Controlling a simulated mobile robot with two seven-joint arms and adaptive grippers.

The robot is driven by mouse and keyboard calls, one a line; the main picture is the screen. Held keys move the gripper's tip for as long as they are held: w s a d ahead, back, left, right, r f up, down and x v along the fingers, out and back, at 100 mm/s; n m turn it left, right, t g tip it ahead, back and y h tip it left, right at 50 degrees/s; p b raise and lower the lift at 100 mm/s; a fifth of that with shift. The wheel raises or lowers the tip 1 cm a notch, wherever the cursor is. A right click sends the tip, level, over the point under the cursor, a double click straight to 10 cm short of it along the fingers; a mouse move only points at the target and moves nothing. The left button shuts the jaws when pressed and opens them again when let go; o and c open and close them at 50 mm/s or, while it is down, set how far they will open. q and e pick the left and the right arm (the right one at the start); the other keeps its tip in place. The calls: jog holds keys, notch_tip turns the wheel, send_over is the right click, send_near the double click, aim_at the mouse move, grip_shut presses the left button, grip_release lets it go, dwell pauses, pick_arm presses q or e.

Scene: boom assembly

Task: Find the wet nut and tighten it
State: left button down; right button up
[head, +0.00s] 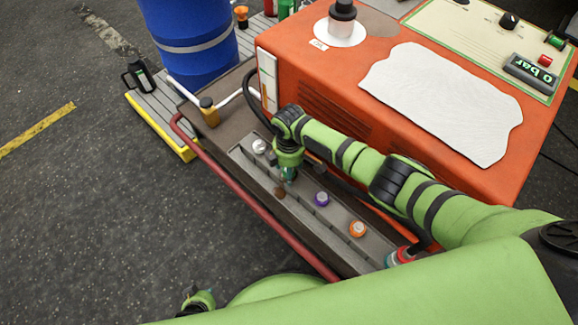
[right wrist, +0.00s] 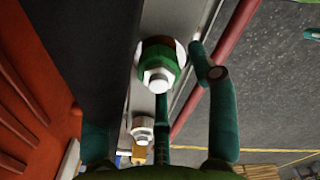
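A row of coloured fittings with pale hex nuts sits on a grey rail (head: 305,212). They are white (head: 259,146), green (right wrist: 160,62), purple (head: 321,198), orange (head: 358,228) and red (head: 399,256). A brown patch (head: 280,192) lies beside the green one; it also shows in the right wrist view (right wrist: 181,50). My right gripper (head: 289,173) is over the green fitting, hiding most of it in the head view. In the right wrist view its teal fingers stand apart, one right of the green fitting's silver nut (right wrist: 158,80). My left gripper (head: 198,301) is low, away from the rail, its fingers unclear.
An orange machine (head: 400,140) with a white sheet (head: 440,100) and a gauge reading 0 bar (head: 530,72) stands behind the rail. A red handrail (head: 255,205) runs in front. A blue barrel (head: 190,40) and a yellow-brown bottle (head: 209,112) are at the left.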

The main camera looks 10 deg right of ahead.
jog(key=shift+r, duration=0.1)
jog(key=shift+w+r, duration=0.1)
jog(key=shift+r, duration=0.35)
notch_tip(320, 180, up, 11)
dwell(0.6)
